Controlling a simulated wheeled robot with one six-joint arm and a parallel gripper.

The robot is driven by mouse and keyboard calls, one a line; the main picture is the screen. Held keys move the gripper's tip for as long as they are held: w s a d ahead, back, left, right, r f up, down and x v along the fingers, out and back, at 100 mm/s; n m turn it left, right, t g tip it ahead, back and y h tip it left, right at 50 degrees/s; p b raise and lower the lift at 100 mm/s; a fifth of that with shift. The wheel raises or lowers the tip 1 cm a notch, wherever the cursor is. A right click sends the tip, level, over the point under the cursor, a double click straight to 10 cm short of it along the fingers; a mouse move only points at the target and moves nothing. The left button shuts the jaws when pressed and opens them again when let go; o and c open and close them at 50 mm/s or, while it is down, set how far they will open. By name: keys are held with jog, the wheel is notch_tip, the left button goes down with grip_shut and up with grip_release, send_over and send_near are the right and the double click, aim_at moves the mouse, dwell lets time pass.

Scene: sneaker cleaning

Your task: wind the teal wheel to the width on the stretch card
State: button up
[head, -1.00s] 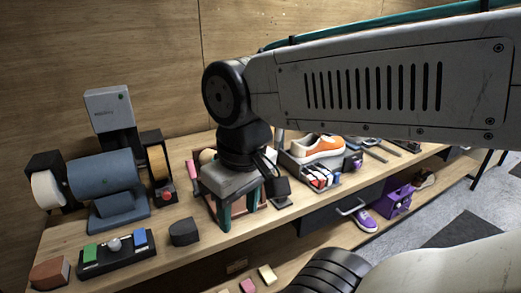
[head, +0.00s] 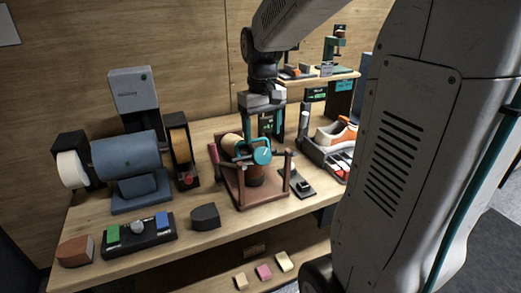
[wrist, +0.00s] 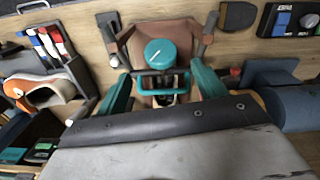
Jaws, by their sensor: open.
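The teal wheel (head: 262,152) has a white pointer line and faces up at the front of a reddish-brown stand (head: 236,190). In the wrist view the wheel (wrist: 160,54) lies between my gripper's two teal fingers, with its line slanting up to the right. A teal bar (wrist: 158,84) sits just below it. My gripper (head: 264,132) is open and points down over the stand, apart from the wheel. A dark card with green marks (head: 266,121) shows partly behind my fingers. Its writing is too small to read, and I cannot tell if it is the stretch card.
A blue-grey machine with a drum (head: 128,160) stands left. A button box (head: 138,236) and a dark block (head: 205,217) are in front. An orange-and-white sneaker (head: 338,134) sits in a tray at right. Posts of the stand rise close around the wheel.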

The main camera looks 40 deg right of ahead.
aim_at(265, 152)
notch_tip(265, 152, down, 7)
jog(key=shift+s+r, duration=0.1)
jog(key=shift+r, duration=0.1)
jog(key=c, duration=1)
jog(key=shift+d+y, duration=0.1)
jog(key=shift+y, duration=0.2)
jog(key=m+y, duration=0.1)
jog(key=m+t+y, duration=0.1)
jog(key=shift+s+d+y, duration=0.1)
jog(key=shift+d+y, duration=0.15)
jog(key=shift+y, duration=0.15)
jog(key=shift+s+d+f+m+t+y, duration=0.1)
jog(key=shift+d+f+m+t+y, duration=0.05)
jog(key=shift+m+t+y, duration=1.05)
